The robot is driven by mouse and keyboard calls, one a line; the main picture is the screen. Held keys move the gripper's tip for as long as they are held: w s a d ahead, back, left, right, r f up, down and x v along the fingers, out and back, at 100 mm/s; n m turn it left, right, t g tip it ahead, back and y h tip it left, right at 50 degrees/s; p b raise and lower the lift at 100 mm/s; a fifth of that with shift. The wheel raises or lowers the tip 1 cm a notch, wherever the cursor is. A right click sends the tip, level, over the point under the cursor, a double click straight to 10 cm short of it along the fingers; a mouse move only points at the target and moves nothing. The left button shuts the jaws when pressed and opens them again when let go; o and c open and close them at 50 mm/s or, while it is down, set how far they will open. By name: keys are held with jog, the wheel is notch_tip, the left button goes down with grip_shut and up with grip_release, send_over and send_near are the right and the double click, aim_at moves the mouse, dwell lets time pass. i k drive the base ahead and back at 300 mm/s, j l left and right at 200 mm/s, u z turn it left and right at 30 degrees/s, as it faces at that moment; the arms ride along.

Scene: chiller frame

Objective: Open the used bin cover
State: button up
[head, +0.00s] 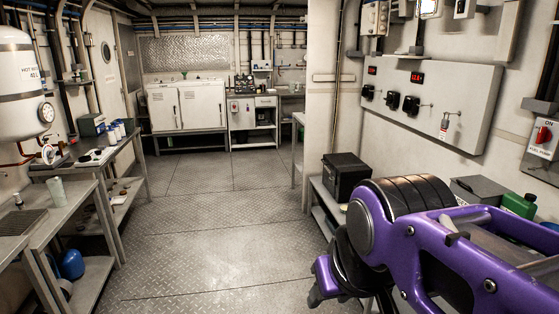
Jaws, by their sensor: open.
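No bin in the head view is clearly marked as the used bin. A black lidded box (345,174) stands on the right-hand bench, just beyond my arm, and its top looks shut. A grey box (478,190) with a flat top sits farther right, partly hidden behind my arm. I cannot tell whether either one is the used bin. My purple arm with a black ribbed joint fills the lower right. I cannot make out my gripper's fingertips, and nothing is seen held.
The metal-plate floor (210,230) is clear down the middle. Benches (52,172) with small items line the left, under a white water heater (20,85). White cabinets (188,106) stand at the back. A green canister (519,205) and wall panel (440,85) are right.

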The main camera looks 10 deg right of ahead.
aim_at(480, 185)
jog(key=i+z, duration=0.2)
jog(key=i, duration=0.35)
jog(key=i+j+z, duration=0.15)
jog(key=i, duration=0.4)
jog(key=i+z, duration=0.5)
jog(key=z, duration=0.2)
jog(key=i+z, duration=0.25)
jog(key=z, duration=0.15)
